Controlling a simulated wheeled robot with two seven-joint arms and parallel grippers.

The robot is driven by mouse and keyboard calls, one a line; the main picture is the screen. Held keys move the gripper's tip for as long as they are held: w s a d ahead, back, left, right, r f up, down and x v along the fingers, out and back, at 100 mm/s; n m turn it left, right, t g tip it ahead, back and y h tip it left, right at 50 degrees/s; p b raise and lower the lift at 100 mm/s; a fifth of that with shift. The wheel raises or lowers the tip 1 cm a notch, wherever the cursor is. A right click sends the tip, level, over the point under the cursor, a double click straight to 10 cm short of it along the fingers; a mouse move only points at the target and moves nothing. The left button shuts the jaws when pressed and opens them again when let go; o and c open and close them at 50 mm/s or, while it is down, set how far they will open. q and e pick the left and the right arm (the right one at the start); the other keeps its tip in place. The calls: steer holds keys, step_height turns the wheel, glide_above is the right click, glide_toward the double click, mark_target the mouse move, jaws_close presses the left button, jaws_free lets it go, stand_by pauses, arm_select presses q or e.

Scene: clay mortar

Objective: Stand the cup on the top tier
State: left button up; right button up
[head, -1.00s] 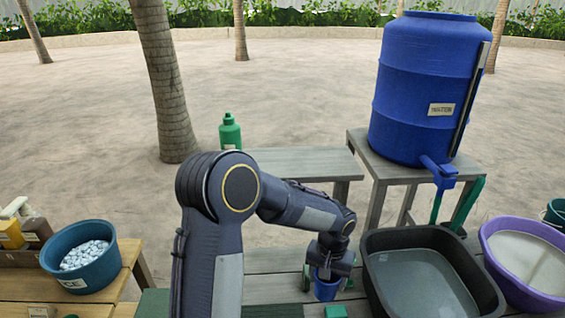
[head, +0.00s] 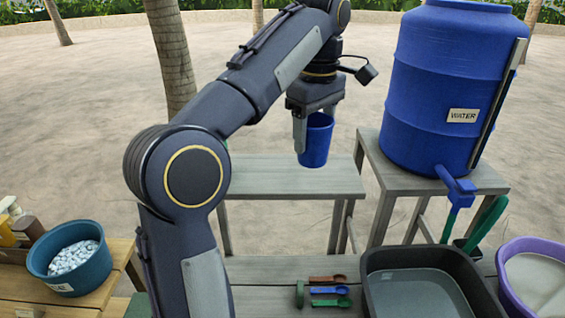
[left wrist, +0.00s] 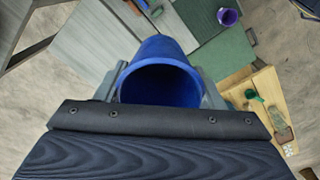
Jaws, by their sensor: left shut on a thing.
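The gripper is shut on the cup's side. In the left wrist view the cup (left wrist: 160,82) shows its open mouth towards the camera, between the two fingers. Below and behind the cup in the head view is the raised grey top tier (head: 285,180) of the bench; the cup is apart from it. My right gripper is not in view.
A blue water barrel (head: 440,95) stands on a grey stand at right. A dark basin (head: 375,262) and purple basin (head: 508,290) sit in front. Several coloured spoons (head: 328,291) lie on the lower tier (head: 265,270). A teal tub (head: 40,265) is at left.

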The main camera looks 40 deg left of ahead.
arm_select(q)
steer(key=w+a+f+p, duration=0.1)
steer(key=a+f, duration=0.3)
steer(key=w+a+f+p, duration=0.1)
steer(key=a+f, duration=0.3)
steer(key=w+a+f, duration=0.1)
steer(key=a+f, duration=0.3)
steer(key=shift+w+a+f+p, duration=0.1)
steer(key=shift+w+p, duration=0.25)
steer(key=shift+p, duration=0.05)
steer(key=shift+f, duration=0.15)
steer(key=shift+f, duration=0.2)
steer(key=o, duration=1)
